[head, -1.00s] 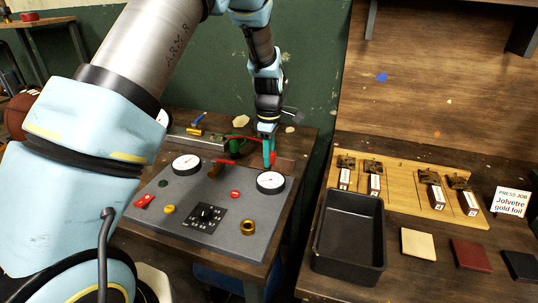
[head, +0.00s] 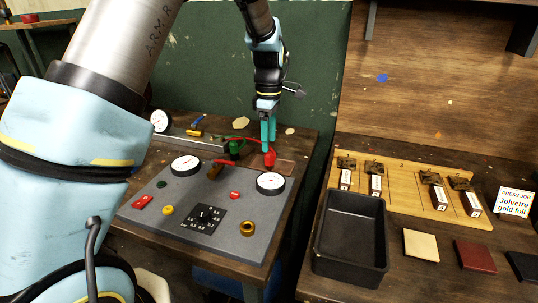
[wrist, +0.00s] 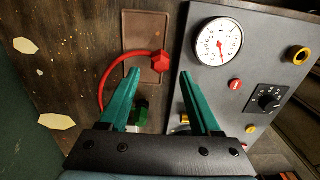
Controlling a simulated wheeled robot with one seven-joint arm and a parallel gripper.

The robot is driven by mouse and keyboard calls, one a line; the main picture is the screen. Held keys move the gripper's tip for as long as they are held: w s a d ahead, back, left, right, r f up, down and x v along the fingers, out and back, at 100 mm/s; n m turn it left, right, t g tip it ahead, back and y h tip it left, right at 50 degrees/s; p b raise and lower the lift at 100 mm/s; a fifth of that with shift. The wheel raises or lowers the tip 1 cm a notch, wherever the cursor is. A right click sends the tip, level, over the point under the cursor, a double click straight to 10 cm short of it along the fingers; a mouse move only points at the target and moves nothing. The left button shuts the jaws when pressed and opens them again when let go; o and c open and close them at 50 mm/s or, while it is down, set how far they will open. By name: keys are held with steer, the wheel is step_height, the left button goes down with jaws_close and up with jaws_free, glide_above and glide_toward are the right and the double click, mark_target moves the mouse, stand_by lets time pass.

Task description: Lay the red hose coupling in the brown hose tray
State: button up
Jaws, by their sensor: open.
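The red hose coupling (head: 269,158) is at the end of a curved red hose. In the wrist view the coupling (wrist: 160,62) overlaps the right side of the brown hose tray (wrist: 145,24); it seems to rest there, but contact is hard to tell. In the head view the tray (head: 287,170) lies flat behind the right gauge. My gripper (head: 268,143) is open just above the coupling, pointing down. In the wrist view its teal fingers (wrist: 161,74) stand apart with the coupling just beyond the gap between their tips, held by neither.
A grey panel (head: 185,222) with gauges, knobs and brass fittings fills the table front. A green fitting (head: 234,148) stands left of my gripper on the hose's line. A black bin (head: 348,240) and a wooden board (head: 405,195) occupy the right table.

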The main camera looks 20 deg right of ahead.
mark_target(269, 152)
step_height(269, 152, up, 6)
steer(key=shift+f+b, duration=0.1)
steer(key=shift+b, duration=0.3)
steer(key=a+f+m, duration=0.1)
steer(key=a+m, duration=0.4)
steer(key=a, duration=1.7)
steer(key=s+a+f+m+t, duration=0.1)
steer(key=s+a+f+m, duration=0.1)
steer(key=s+a+m, duration=0.3)
steer(key=s+a, duration=0.4)
steer(key=a, duration=0.4)
steer(key=shift+s+a+f+m+t, duration=0.15)
steer(key=shift+s+f+m+t, duration=0.15)
steer(key=shift+f, duration=0.05)
